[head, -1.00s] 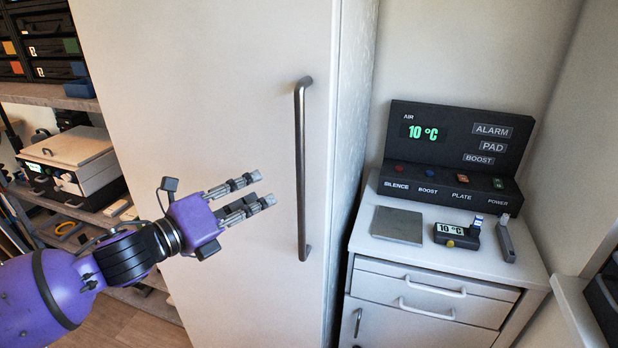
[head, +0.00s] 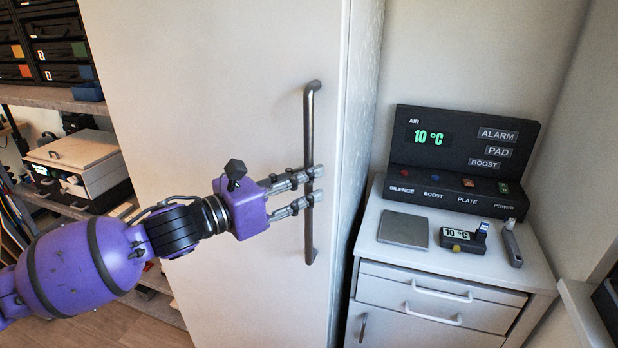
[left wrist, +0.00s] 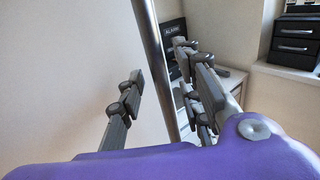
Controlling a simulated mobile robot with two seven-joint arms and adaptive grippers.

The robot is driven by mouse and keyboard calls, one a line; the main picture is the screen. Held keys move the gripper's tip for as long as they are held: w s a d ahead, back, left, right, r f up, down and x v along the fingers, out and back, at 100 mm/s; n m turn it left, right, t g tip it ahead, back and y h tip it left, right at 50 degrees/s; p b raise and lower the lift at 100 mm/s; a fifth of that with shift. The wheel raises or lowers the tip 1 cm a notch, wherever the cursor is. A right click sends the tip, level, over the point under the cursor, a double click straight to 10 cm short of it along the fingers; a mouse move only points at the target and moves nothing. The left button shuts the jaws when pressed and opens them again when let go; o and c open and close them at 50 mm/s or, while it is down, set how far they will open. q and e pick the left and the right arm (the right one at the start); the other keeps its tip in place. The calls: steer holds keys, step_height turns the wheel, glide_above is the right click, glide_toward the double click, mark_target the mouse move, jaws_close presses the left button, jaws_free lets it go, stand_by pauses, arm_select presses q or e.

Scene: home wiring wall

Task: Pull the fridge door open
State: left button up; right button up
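The tall white fridge door (head: 210,90) is closed, filling the middle of the head view. Its long vertical grey bar handle (head: 309,125) is near the door's right edge. My left gripper (head: 317,184) is at the lower half of the handle, its two fingers reaching to the bar. In the left wrist view the handle (left wrist: 152,50) passes between the fingers, with a visible gap on the left finger's side. The fingers are apart and not closed on the bar. My right gripper is not in view.
A white drawer cabinet (head: 430,307) stands right of the fridge, with a black control panel (head: 455,150) reading 10 °C, a grey plate (head: 403,229) and a small meter (head: 463,238) on top. Shelves with a box (head: 75,150) are at the left.

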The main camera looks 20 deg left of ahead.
arm_select(q)
steer(key=shift+x, duration=0.95)
jaws_close()
